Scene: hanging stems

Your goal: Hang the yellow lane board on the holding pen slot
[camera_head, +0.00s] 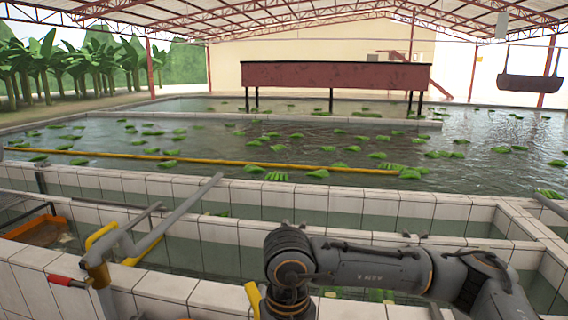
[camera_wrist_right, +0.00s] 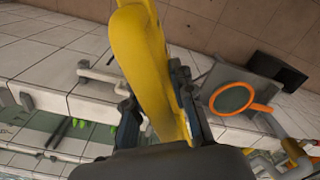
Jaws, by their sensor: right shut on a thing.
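The yellow lane board (camera_wrist_right: 143,55) is a long, curved yellow piece between the fingers of my right gripper (camera_wrist_right: 158,110) in the right wrist view. The fingers are shut on it, one on each side, and it reaches past them to the top edge. In the head view my right arm comes in from the lower right, and a small yellow piece (camera_head: 253,298) shows beside its wrist; the fingers are hidden there. I cannot pick out the holding pen slot with certainty. The low tiled pen walls (camera_head: 330,195) cross the foreground. My left gripper is not in view.
Grey pipes with a yellow fitting (camera_head: 100,245) and a red handle (camera_head: 68,282) stand at the left wall. A yellow bar (camera_head: 210,160) spans the water among floating green banana bunches. The right wrist view shows an orange ring (camera_wrist_right: 240,98) and tiled ledges.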

